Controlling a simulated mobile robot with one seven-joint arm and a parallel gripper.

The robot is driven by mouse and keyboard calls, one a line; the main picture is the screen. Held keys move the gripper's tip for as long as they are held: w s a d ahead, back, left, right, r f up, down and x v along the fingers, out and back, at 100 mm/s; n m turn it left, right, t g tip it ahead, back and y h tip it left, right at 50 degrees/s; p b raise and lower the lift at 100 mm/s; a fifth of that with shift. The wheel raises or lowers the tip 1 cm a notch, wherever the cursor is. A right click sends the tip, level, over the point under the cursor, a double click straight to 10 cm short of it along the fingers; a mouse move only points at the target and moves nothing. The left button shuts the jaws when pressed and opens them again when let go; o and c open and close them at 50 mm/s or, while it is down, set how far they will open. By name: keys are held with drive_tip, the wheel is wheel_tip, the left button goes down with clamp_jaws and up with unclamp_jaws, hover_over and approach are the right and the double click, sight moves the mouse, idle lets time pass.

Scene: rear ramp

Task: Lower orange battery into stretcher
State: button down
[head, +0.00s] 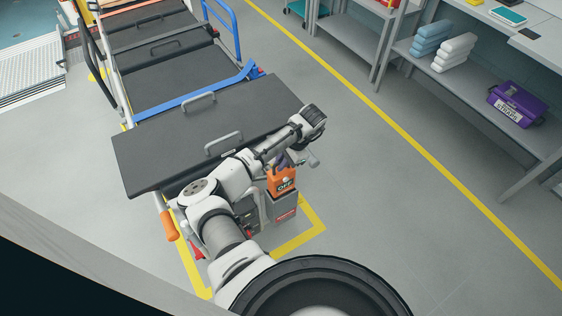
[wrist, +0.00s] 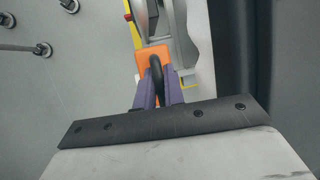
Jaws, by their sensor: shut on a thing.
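The orange battery (head: 283,182) hangs below the end of my arm in the head view, beside the near end of the stretcher (head: 195,134). Its front carries a dark label. My gripper (wrist: 158,97) is shut on the battery's dark handle, and the orange top (wrist: 146,53) shows just beyond the fingers in the wrist view. Below the battery in the head view is a grey box-like holder (head: 283,207) with a red label. The battery appears upright and at or just above its top. I cannot tell whether its lower end is inside.
A yellow floor line (head: 316,214) frames the stretcher's near end. A shelf at right holds folded towels (head: 453,52) and a purple box (head: 516,104). A blue side rail (head: 236,28) stands at the stretcher's far side. Grey floor right of the arm is clear.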

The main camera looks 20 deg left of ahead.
drive_tip(key=shift+f+b, duration=2.3)
drive_tip(key=shift+f, duration=2.55)
drive_tip(key=c, duration=1.5)
unclamp_jaws()
drive_tip(key=shift+c, duration=0.2)
drive_tip(key=shift+o, duration=0.7)
drive_tip(key=v, duration=1.4)
